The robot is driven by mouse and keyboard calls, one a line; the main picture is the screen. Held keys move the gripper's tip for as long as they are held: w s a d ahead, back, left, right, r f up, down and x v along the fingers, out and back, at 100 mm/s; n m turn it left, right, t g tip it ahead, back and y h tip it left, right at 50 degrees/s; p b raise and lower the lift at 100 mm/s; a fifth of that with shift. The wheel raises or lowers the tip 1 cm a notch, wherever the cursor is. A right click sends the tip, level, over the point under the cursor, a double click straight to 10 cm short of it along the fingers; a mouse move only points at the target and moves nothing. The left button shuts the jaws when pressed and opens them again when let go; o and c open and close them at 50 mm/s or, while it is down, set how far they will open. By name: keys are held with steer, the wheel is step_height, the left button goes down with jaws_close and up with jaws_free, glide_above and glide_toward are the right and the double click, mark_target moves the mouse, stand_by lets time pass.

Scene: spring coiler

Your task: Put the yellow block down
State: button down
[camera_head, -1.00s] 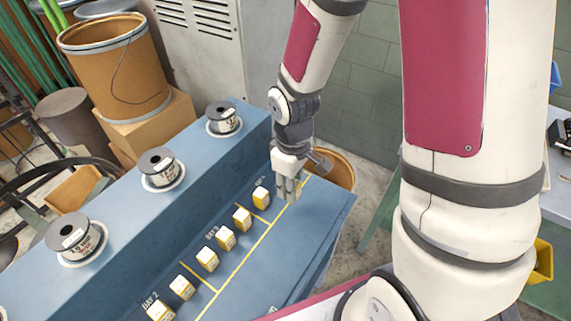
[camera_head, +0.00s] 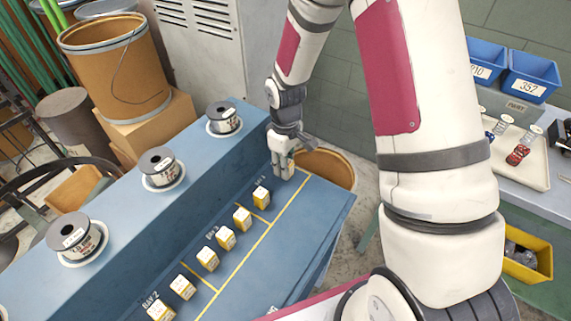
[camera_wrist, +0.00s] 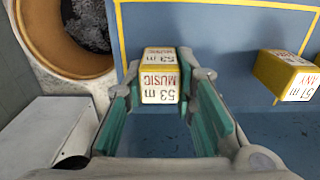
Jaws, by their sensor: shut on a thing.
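My gripper (camera_head: 283,174) is over the far end of the blue bench top (camera_head: 285,225), just beyond the row of yellow blocks. In the wrist view my gripper (camera_wrist: 160,85) is shut on a yellow block (camera_wrist: 160,88) labelled "53 m MUSIC", between its green-padded fingertips. The held block cannot be made out in the head view. Whether its underside touches the bench top I cannot tell. The nearest standing block (camera_head: 262,196) is a little nearer the camera than the gripper; it shows at the right in the wrist view (camera_wrist: 285,75).
Several more yellow blocks, such as this one (camera_head: 226,239), stand in a row beside yellow lines. Wire spools (camera_head: 160,170) sit on the raised blue ledge (camera_head: 190,205). A brown drum (camera_head: 325,168) stands beyond the bench's far end. Bare bench top lies right of the row.

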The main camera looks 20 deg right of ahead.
steer(key=c, duration=1.3)
jaws_free()
steer(key=shift+f, duration=0.15)
steer(key=shift+c, duration=0.2)
step_height(320, 180, up, 12)
steer(key=s+r+m+t, duration=0.2)
steer(key=s+r+m, duration=0.1)
steer(key=s+r, duration=0.85)
steer(key=s+r+m+t, duration=0.2)
steer(key=s+r+m, duration=0.2)
steer(key=s, duration=0.9)
steer(key=v, duration=0.3)
steer(key=shift+w+d, duration=0.15)
steer(key=shift+r, duration=0.1)
